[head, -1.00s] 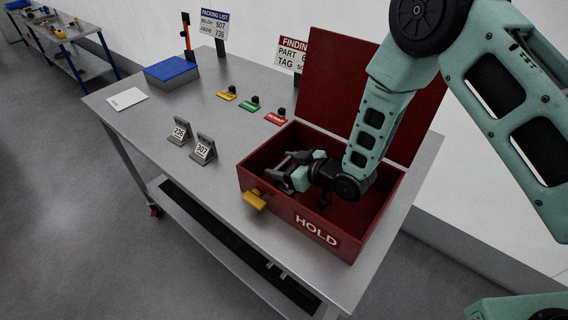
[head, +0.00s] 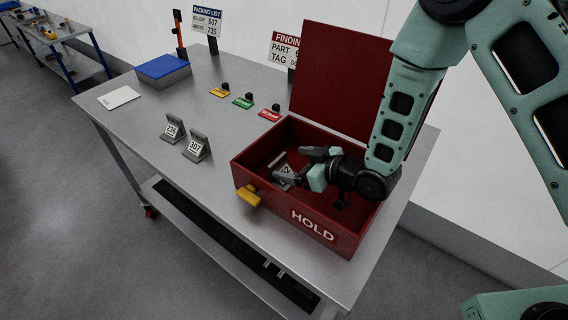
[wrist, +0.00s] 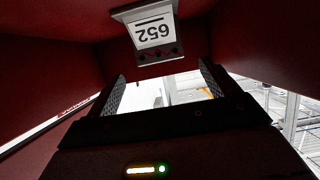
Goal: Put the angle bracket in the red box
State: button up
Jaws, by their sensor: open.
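The red box (head: 252,183), marked HOLD, stands on the bench with its lid up. A grey angle bracket (head: 286,171) with a white number tag is inside the box, towards its left end. In the wrist view the bracket (wrist: 151,31) shows its tag 652 upside down, ahead of the fingertips and apart from them. My gripper (head: 303,165) is inside the box, just right of the bracket, with its fingers spread. In the wrist view my gripper (wrist: 163,85) is open with nothing between the fingers. The fingers partly hide the bracket in the head view.
Two more tagged brackets (head: 173,129) (head: 196,146) stand on the bench (head: 150,128) left of the box. Yellow, green and red labels (head: 243,102) lie behind them. A blue-topped box (head: 163,69) and signs (head: 207,20) are at the back. The raised lid (head: 340,85) borders my arm.

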jog(key=shift+v, duration=0.9)
jog(key=shift+r, duration=0.3)
jog(key=s+d+r+m+g+h, duration=0.1)
jog(key=s+d+r+g+h, duration=0.1)
jog(key=s+r, duration=0.3)
jog(key=s+d+r+g+h, duration=0.3)
jog(key=s+d+r+h, duration=0.1)
jog(key=s, duration=0.8)
jog(key=s+d+r+m+g+h, duration=0.1)
jog(key=s+d+r+g+h, duration=0.2)
jog(key=s+r, duration=0.3)
jog(key=s+h, duration=0.1)
jog(key=s, duration=0.2)
jog(key=shift+m, duration=0.3)
